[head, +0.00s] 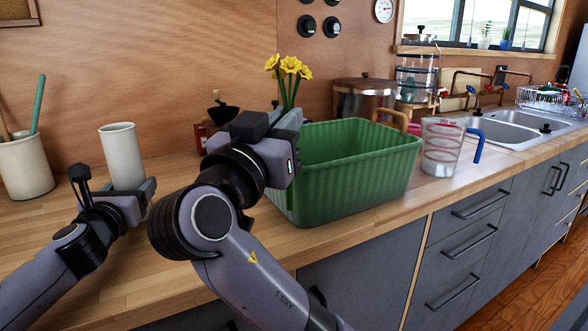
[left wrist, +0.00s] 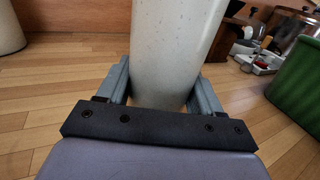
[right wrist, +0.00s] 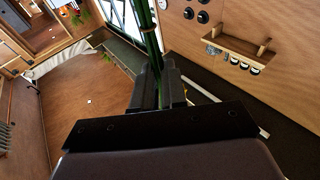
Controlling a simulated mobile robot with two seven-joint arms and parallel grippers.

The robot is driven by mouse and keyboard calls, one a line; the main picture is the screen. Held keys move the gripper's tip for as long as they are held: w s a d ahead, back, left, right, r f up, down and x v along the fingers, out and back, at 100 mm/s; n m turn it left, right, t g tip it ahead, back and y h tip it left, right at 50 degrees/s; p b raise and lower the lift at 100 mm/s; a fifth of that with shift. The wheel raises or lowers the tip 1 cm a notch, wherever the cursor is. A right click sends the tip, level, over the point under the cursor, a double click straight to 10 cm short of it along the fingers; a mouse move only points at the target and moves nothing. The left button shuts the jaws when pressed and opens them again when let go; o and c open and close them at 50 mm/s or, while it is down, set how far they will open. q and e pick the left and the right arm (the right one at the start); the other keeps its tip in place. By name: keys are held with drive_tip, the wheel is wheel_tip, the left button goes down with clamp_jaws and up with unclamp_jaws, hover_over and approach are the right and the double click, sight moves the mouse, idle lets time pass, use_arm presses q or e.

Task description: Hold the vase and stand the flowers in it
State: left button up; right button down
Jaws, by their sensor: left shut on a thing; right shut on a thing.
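The vase (head: 122,155) is a pale speckled cylinder standing upright on the wooden counter. My left gripper (head: 122,190) is shut around its lower part; the left wrist view shows the vase (left wrist: 172,45) between both fingers. The flowers (head: 288,68) are yellow blooms on green stems, held upright above the counter, right of the vase and near the green basket. My right gripper (head: 285,118) is shut on the stems, which also show between the fingers in the right wrist view (right wrist: 149,40). The lower stem ends are hidden behind my right gripper in the head view.
A green basket (head: 345,188) stands right of my right gripper. A pot with utensils (head: 22,165) is at the far left. A measuring jug (head: 441,148) and a copper pot (head: 362,97) stand beyond the basket. Bare counter (head: 70,225) lies around the vase.

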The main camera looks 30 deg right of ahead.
sight(285, 88)
drive_tip(key=r, duration=0.1)
drive_tip(key=w+d+r+m+g+h, duration=0.1)
drive_tip(key=w+r+g, duration=0.1)
drive_tip(key=r, duration=0.1)
drive_tip(key=shift+w+d+r+m+h, duration=0.1)
drive_tip(key=shift+w+d+m+h, duration=0.05)
drive_tip(key=shift+d+m+h, duration=0.15)
drive_tip(key=w+r, duration=0.8)
drive_tip(key=r, duration=0.2)
wheel_tip(285, 88, up, 16)
drive_tip(key=w+d+n+t+y, duration=0.1)
drive_tip(key=d, duration=0.1)
drive_tip(key=w+a+f+n+t+y, duration=0.2)
drive_tip(key=w+a+f+n+y, duration=0.3)
drive_tip(key=a+f+n+y, duration=0.4)
drive_tip(key=w+a+f+n+t+y, duration=0.3)
drive_tip(key=w+a+f+n+y, duration=0.3)
drive_tip(key=a+y, duration=0.9)
drive_tip(key=shift+w+f+n+t+y, duration=0.3)
drive_tip(key=shift+f+n+y, duration=1.15)
drive_tip(key=shift+y, duration=0.85)
drive_tip(key=shift+s, duration=0.15)
drive_tip(key=shift+f, duration=1.45)
drive_tip(key=shift+f, duration=0.15)
